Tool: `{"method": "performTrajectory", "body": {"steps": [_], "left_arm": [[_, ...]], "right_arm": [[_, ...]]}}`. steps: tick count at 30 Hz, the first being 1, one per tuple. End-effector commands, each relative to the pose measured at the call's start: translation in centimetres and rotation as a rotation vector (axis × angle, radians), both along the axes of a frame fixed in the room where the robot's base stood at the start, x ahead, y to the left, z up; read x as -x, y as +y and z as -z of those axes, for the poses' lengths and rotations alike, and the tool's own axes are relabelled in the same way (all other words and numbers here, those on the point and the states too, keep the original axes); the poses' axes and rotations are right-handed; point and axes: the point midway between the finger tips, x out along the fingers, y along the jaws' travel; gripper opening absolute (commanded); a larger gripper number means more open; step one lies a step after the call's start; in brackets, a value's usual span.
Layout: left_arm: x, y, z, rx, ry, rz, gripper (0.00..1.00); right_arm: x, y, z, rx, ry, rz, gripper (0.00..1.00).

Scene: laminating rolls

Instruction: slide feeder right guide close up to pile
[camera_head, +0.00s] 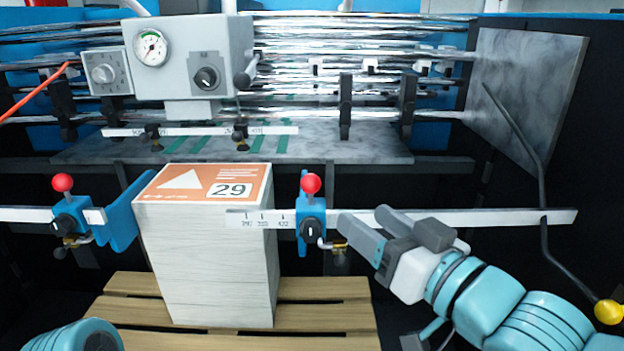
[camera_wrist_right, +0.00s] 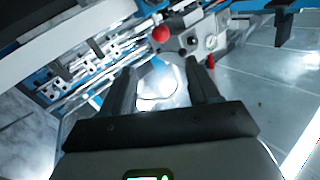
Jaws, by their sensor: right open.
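The pile (camera_head: 208,255) is a tall white stack with an orange label marked 29 on top, standing on a wooden pallet (camera_head: 335,317). The feeder right guide (camera_head: 312,222) is a blue block with a red knob (camera_head: 312,184) on a scale bar (camera_head: 440,219). It stands right of the pile with a small gap showing. My right gripper (camera_head: 362,217) is open and empty, just right of the guide. In the right wrist view, the red knob (camera_wrist_right: 162,34) shows beyond the open fingers (camera_wrist_right: 157,75). My left gripper is out of view; only part of the left arm shows at bottom left.
The left guide (camera_head: 122,213), with a blue plate and red knob, stands at the pile's left side. A grey control box (camera_head: 190,57) with a gauge and shiny rollers lie behind. A dark bent rod (camera_head: 540,200) ends in a yellow knob (camera_head: 608,312) at right, near my right arm.

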Motion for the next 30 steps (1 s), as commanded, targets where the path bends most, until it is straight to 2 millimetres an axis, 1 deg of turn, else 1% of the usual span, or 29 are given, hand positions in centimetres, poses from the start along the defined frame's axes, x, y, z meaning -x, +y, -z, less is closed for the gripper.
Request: {"method": "performTrajectory", "body": {"steps": [5, 15, 18, 21, 24, 30], "left_arm": [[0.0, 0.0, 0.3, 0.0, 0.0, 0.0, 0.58], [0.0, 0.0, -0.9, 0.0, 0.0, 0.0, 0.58], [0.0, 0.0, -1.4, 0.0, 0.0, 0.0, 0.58], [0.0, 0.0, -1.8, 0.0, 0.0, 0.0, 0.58], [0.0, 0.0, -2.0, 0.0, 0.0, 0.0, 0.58], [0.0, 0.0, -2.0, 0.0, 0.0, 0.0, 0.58]], "right_arm": [[-2.1, 1.7, 0.4, 0.002, 0.007, -0.007, 0.6], [-8.8, 6.0, 0.1, 0.004, 0.008, -0.003, 0.6], [-10.5, 7.0, 0.1, 0.003, 0.006, -0.001, 0.6], [-11.8, 7.9, 0.0, 0.003, 0.005, 0.0, 0.6], [-12.6, 8.4, 0.1, 0.003, 0.005, 0.0, 0.6], [-13.2, 8.8, 0.2, 0.003, 0.004, 0.001, 0.6]]}}
